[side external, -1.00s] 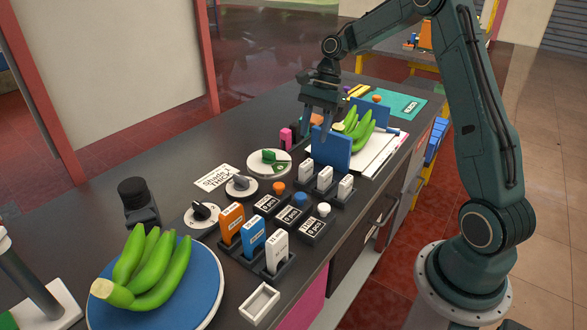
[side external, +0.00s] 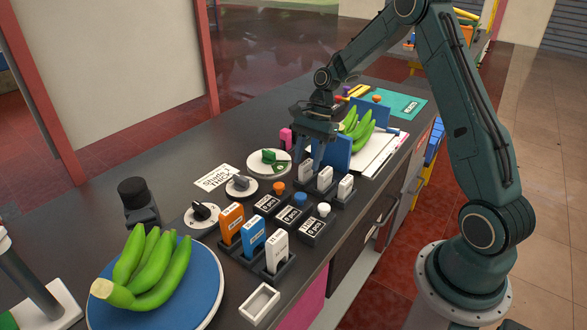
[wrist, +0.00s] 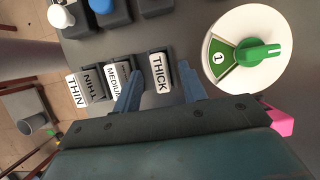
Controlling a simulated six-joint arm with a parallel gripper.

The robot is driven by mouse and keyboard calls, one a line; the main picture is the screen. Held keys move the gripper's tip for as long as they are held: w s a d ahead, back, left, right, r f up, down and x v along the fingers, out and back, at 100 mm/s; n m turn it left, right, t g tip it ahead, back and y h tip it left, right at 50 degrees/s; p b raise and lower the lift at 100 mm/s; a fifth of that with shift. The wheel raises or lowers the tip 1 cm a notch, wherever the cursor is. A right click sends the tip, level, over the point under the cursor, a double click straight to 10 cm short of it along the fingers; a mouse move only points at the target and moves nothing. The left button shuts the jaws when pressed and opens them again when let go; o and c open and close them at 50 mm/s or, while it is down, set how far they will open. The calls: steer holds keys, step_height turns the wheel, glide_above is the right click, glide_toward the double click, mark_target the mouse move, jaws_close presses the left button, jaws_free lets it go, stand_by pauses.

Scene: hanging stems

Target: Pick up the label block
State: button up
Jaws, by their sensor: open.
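Three white-faced label blocks stand in dark holders in the middle of the bench. The wrist view shows their labels: THICK (wrist: 160,72), MEDIUM (wrist: 112,82) and THIN (wrist: 75,91). The THICK block is the leftmost of the row in the side view (side external: 306,169). My gripper (side external: 308,160) is low over that block and open. In the wrist view its fingers (wrist: 160,84) stand one on each side of the THICK block, with gaps visible. The left finger is close to the MEDIUM block and partly covers it.
A white card reading "Shade 1: THICK" (side external: 216,177) lies on the bench. A round dial with a green knob (side external: 269,161) is left of my gripper. An upright blue panel (side external: 337,152) stands close behind it. Orange, blue and white blocks (side external: 254,240) stand nearer the camera.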

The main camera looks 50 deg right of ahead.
steer(key=shift+x, duration=1.05)
steer(key=shift+c, duration=0.2)
jaws_close()
